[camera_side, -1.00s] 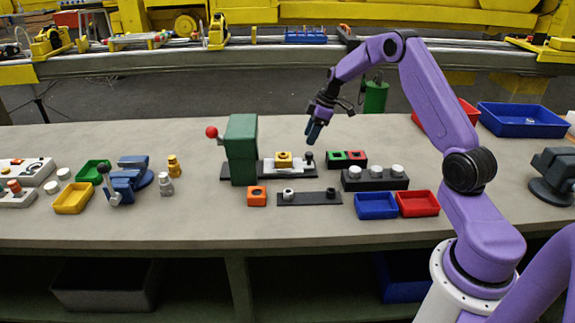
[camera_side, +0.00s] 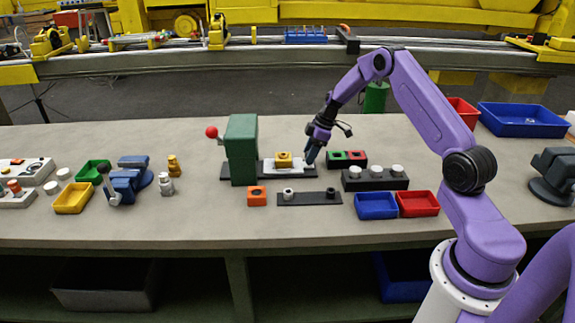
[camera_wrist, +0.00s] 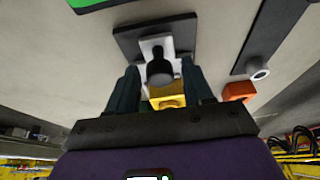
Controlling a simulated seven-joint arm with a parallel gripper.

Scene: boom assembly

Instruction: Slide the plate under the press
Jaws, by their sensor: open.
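The white plate (camera_side: 268,168) lies on a dark base rail (camera_side: 330,173), to the right of the green press (camera_side: 242,150) with its red ball lever (camera_side: 211,132). A yellow block (camera_side: 284,158) with a dark hole sits on the plate. My gripper (camera_side: 311,157) points down at the plate's right end and hides the dark knob there in the side view. In the wrist view the black knob (camera_wrist: 159,70) stands between my open fingers (camera_wrist: 160,82), with the white plate (camera_wrist: 154,44) and yellow block (camera_wrist: 168,97) around it. Whether the fingers touch the knob, I cannot tell.
Green and red blocks (camera_side: 347,158) and a black holder with white knobs (camera_side: 375,178) stand just right. In front are an orange block (camera_side: 257,196), a dark strip (camera_side: 310,198), a blue tray (camera_side: 376,206) and a red tray (camera_side: 418,204).

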